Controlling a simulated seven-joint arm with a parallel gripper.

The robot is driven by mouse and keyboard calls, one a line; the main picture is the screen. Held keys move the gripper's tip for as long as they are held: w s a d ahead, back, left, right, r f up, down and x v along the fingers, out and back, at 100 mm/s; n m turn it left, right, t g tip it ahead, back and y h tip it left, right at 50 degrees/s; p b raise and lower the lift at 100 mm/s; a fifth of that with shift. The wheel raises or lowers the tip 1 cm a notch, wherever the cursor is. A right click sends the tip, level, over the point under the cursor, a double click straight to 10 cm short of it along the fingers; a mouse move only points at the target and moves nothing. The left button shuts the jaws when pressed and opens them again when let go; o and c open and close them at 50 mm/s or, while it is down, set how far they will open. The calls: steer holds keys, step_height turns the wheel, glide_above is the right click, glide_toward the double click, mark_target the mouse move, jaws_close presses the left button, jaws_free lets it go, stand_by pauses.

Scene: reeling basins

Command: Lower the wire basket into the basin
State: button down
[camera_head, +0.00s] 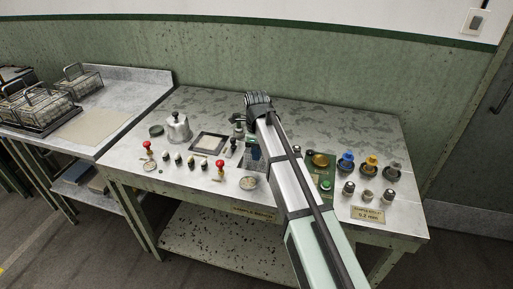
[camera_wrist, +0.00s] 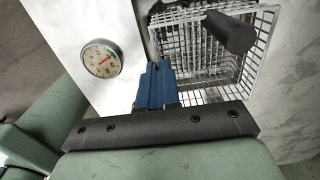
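A pale wire basket (camera_wrist: 192,48) with a square mesh fills the upper middle of the wrist view. A thick black cylinder (camera_wrist: 230,33) stands out over its right part, towards the camera. The blue fingers of my gripper (camera_wrist: 157,84) lie close together at the basket's left edge. I cannot tell whether anything is between them. In the head view, my arm hides much of this area, and a small blue mesh-like patch (camera_head: 252,156) shows beside it.
A round dial (camera_wrist: 102,58) lies left of the fingers. Wire baskets (camera_head: 75,82) stand on the left bench. The main table (camera_head: 345,122) holds a metal pot (camera_head: 178,127), a framed tray (camera_head: 208,151), red-topped items and coloured knobs. The table's back strip is clear.

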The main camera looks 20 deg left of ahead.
mark_target(256, 165)
steer(key=shift+f, duration=2.6)
steer(key=shift+f, duration=0.5)
steer(key=c, duration=1.3)
jaws_free()
steer(key=shift+o, duration=0.9)
steer(key=shift+s, duration=0.1)
steer(key=shift+c, duration=0.4)
steer(key=shift+r, duration=0.1)
